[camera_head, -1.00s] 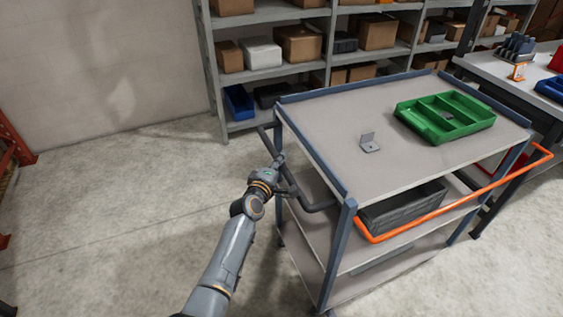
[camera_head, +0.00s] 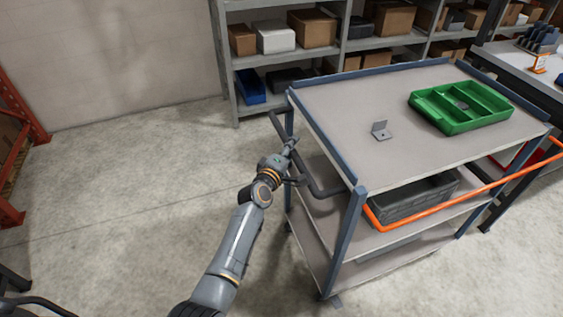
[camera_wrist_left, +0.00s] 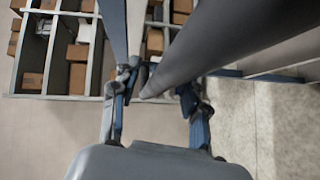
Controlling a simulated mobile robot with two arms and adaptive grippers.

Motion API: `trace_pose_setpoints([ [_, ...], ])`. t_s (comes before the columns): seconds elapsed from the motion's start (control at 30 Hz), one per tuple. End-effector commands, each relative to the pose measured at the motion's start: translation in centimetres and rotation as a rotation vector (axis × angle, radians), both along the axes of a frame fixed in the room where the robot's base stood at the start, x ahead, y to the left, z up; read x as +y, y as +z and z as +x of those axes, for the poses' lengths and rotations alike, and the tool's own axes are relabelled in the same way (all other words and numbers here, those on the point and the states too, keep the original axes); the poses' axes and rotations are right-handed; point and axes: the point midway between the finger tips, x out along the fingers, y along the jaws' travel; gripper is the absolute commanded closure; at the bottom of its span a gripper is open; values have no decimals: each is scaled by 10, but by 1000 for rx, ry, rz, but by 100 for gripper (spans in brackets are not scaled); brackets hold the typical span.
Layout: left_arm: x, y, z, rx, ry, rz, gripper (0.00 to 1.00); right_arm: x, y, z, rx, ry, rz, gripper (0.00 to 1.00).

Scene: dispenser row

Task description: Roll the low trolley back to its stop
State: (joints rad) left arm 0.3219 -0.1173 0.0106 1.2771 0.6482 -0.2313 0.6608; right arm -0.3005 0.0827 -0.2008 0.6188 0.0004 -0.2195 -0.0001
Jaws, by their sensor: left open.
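A grey trolley with blue posts stands at the right in the head view; its top shelf (camera_head: 345,110) lies over two lower shelves. A dark push handle (camera_head: 325,191) sticks out from its left end. My left gripper (camera_head: 290,147) is open at this handle, beside the trolley's left end. In the left wrist view a dark bar (camera_wrist_left: 225,40) runs down between the two spread fingers of this gripper (camera_wrist_left: 156,92); I cannot tell whether they touch it. No stop can be made out. My right gripper is not in view.
The trolley carries a green divided tray (camera_head: 450,122), a small grey bracket (camera_head: 381,131) and a dark crate (camera_head: 415,199). An orange rail (camera_head: 440,212) runs along its near side. Shelving (camera_head: 230,75) stands behind, a workbench (camera_head: 515,65) at right.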

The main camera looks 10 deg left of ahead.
Motion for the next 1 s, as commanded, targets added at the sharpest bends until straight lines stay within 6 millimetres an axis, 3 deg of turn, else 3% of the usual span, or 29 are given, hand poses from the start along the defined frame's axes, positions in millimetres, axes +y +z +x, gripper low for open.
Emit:
trace_pose_setpoints([
  [0.53,16,12,-88,2,1,1,55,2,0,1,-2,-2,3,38],
  [0.7,17,14,-100,2,-1,1,55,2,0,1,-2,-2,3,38],
  [1.0,18,15,-102,1,-1,1,55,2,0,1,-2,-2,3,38],
])
